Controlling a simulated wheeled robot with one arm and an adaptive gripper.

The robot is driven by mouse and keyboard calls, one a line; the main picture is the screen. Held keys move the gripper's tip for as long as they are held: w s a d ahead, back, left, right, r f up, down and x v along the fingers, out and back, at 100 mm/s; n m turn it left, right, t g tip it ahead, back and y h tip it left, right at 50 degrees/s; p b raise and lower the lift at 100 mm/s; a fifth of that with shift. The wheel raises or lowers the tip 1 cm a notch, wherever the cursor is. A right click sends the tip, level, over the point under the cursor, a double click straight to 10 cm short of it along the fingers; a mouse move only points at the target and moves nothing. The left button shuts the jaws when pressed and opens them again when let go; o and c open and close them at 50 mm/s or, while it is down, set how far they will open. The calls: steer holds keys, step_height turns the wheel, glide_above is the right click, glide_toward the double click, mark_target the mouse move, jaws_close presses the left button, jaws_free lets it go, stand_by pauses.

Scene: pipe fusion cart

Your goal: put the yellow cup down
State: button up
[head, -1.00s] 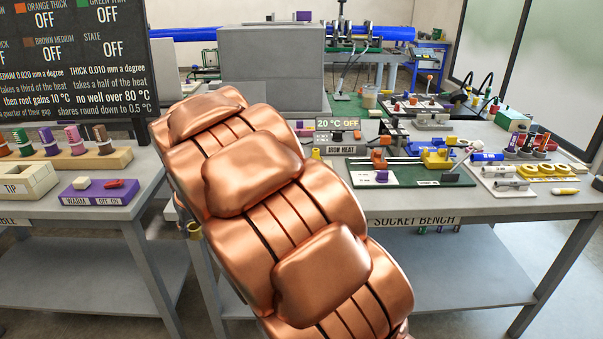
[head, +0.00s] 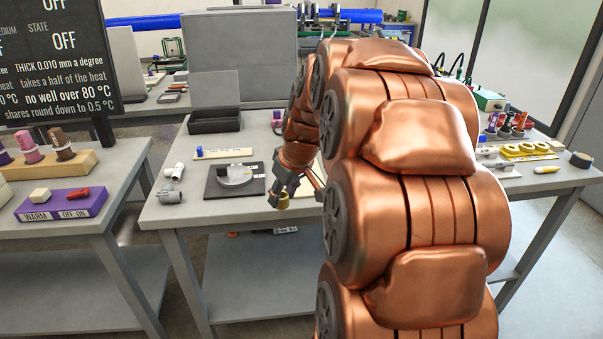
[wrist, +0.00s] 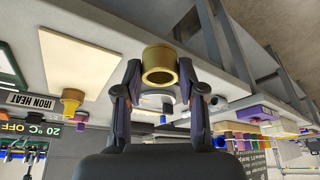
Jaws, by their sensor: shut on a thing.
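The yellow cup (head: 278,201) is a small brass-yellow ring-like cup, held above the front edge of the grey bench (head: 205,217). In the wrist view the cup (wrist: 158,57) sits between the two dark fingers, with its round opening facing the camera. My gripper (wrist: 159,72) is shut on it from both sides. In the head view my gripper (head: 284,190) is small and partly hidden by my copper arm. The cup appears clear of the bench top, but its exact height cannot be told.
A black plate with a pale disc (head: 210,190) lies left of the cup. Grey pipe fittings (head: 170,196) and a black tray (head: 215,126) are also on the bench. A purple switch box (head: 62,206) is on the left table. My arm hides much of the bench's right part.

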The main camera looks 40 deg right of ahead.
steer(key=s+d, duration=0.3)
steer(key=s, duration=0.3)
steer(key=p, duration=0.3)
glide_above(303, 185)
steer(key=s, duration=0.1)
steer(key=shift+s+f, duration=0.2)
steer(key=shift+f, duration=1.95)
steer(key=shift+f, duration=0.2)
steer(key=o, duration=1.2)
steer(key=shift+c, duration=0.2)
